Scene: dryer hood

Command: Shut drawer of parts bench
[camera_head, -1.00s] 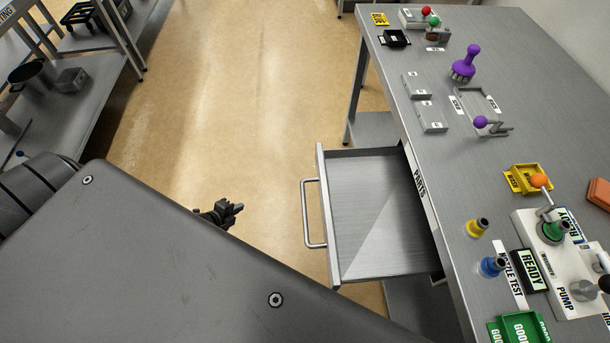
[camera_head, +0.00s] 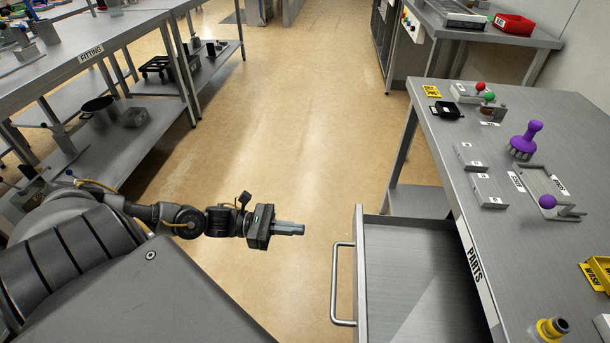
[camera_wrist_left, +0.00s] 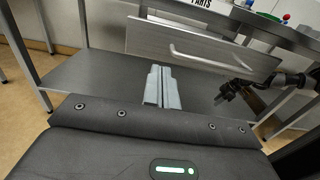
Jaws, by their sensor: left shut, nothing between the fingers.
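The drawer (camera_head: 405,257) of the parts bench (camera_head: 466,140) stands pulled out, with its inside showing and looking empty. Its bar handle (camera_head: 335,285) is on the left-facing front. The front panel (camera_wrist_left: 200,45) and handle (camera_wrist_left: 215,58) also show in the left wrist view. My left gripper (camera_head: 300,229) is shut and empty, left of the handle and apart from it. Its closed fingers (camera_wrist_left: 162,75) point toward the drawer front in the left wrist view. My right gripper (camera_wrist_left: 221,96) shows small and dark there; its jaws are unclear.
The bench top carries a purple knobbed tool (camera_head: 525,142), grey blocks (camera_head: 489,190) and a yellow-ringed piece (camera_head: 552,330). A shelving table (camera_head: 100,48) with a pot (camera_head: 98,107) stands left. The floor (camera_head: 285,130) between is clear.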

